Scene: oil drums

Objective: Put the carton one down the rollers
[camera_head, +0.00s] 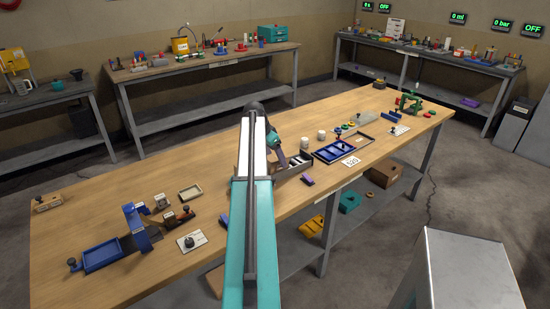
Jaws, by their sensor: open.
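My gripper (283,162) hangs from the end of my teal and white arm over the middle of the long wooden bench. It is open, small in the picture, and its tips are close to a dark tray (303,160) with pale pieces beside it. I cannot tell whether the tips touch anything. No carton can be told for certain at this size; my arm hides part of the bench. A grey ribbed strip (352,118) farther back on the bench may be the rollers, but this is unclear.
A blue framed tray (338,152) and white cylinders (321,135) stand right of my gripper. A blue fixture (138,226) and a white dial box (191,240) are at the left. A metal cabinet (468,270) stands at the lower right.

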